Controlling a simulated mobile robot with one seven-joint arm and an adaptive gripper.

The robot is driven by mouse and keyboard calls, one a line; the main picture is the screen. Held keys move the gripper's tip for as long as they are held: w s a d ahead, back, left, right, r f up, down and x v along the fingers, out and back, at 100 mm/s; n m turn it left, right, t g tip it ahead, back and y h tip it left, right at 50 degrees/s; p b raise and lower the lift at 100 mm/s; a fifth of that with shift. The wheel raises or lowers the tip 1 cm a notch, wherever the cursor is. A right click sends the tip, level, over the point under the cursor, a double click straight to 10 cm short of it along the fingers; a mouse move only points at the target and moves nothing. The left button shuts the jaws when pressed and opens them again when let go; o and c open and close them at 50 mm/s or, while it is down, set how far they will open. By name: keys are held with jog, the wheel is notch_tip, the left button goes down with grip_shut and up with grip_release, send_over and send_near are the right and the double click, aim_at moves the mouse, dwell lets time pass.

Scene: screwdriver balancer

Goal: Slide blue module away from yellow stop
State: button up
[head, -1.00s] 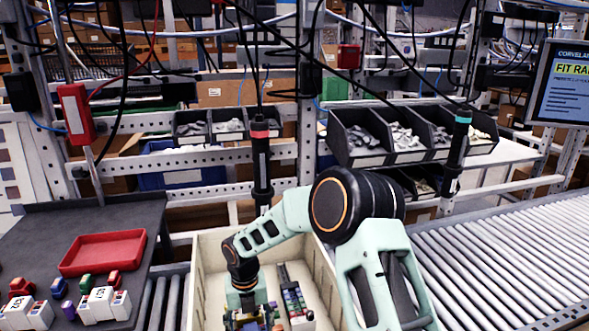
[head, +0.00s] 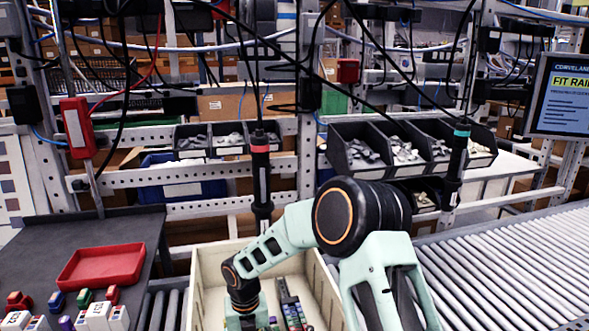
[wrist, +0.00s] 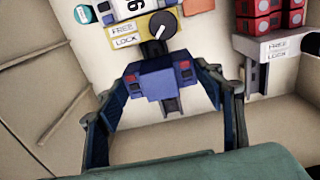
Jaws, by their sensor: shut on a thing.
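The blue module (wrist: 168,84) sits on a dark rail in the wrist view, between the two fingertips of my gripper (wrist: 166,76), which is shut on it. The yellow stop (wrist: 126,38), labelled FREE and LOCK with a dark round knob, is just above the module in that view. A short stretch of rail shows between them. In the head view my gripper (head: 243,320) reaches down into the beige crate (head: 197,290) at the bottom edge. The module and stop cannot be made out there.
A second rail with red modules (wrist: 263,22) and a grey FREE/LOCK stop (wrist: 280,50) lies to the right in the wrist view. Crate walls surround the work closely. A red tray (head: 102,264) is on the dark side table, and a roller conveyor (head: 510,260) is at right.

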jog(key=shift+s+d+p, duration=0.2)
jog(key=shift+s+p, duration=0.1)
jog(key=shift+s, duration=0.35)
jog(key=shift+s+d+p, duration=0.15)
jog(key=shift+s+p, duration=0.1)
jog(key=shift+s, duration=0.4)
dwell(3.0)
jog(key=o, duration=1.2)
jog(key=shift+w, duration=0.1)
jog(key=shift+r+p, duration=1.05)
